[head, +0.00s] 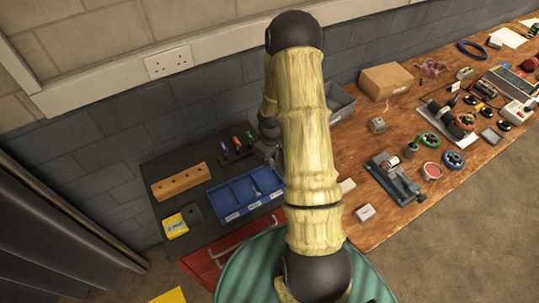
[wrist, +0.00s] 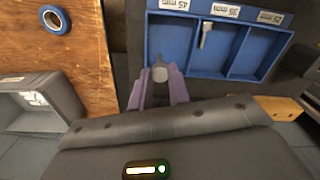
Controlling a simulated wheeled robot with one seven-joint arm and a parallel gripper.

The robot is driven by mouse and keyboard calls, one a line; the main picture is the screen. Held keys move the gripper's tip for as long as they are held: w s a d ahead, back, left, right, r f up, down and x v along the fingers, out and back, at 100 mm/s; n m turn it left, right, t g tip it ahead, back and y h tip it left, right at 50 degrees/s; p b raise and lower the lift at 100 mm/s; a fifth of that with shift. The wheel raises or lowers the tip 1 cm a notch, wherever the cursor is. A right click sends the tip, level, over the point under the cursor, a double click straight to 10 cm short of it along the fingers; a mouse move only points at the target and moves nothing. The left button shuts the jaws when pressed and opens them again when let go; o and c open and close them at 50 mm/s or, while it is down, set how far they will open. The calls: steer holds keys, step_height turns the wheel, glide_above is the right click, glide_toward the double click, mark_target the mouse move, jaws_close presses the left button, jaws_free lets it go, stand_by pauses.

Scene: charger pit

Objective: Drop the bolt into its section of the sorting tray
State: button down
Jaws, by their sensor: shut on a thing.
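The blue sorting tray (head: 226,199) lies on the dark bench top, left of my arm in the head view. In the wrist view the tray (wrist: 170,40) fills the upper right, with three sections. The labels "45 mm" and "35 mm" are readable; the right one is less clear. A grey bolt (wrist: 205,34) lies in the middle section. My gripper (wrist: 159,84) has purple fingers shut on another grey bolt (wrist: 159,72), whose end shows between the tips. This held bolt is just left of or over the tray's left section; its height is unclear. The head view partly hides my gripper (head: 268,155).
A wooden block with holes (head: 180,182) and a yellow box (head: 174,225) lie left of the tray. Coloured-handled tools (head: 237,143) stand behind it. A grey bin (head: 341,103) is right of my arm. The wooden bench beyond is crowded.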

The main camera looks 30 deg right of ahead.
mark_target(271, 168)
steer(key=shift+f, duration=0.1)
step_height(271, 168, down, 6)
steer(key=b, duration=0.4)
steer(key=shift+b, duration=0.35)
steer(key=c, duration=1.3)
jaws_free()
steer(key=shift+o, duration=0.2)
steer(key=shift+r, duration=0.2)
step_height(271, 168, up, 17)
steer(key=b, duration=0.1)
steer(key=shift+b, duration=0.4)
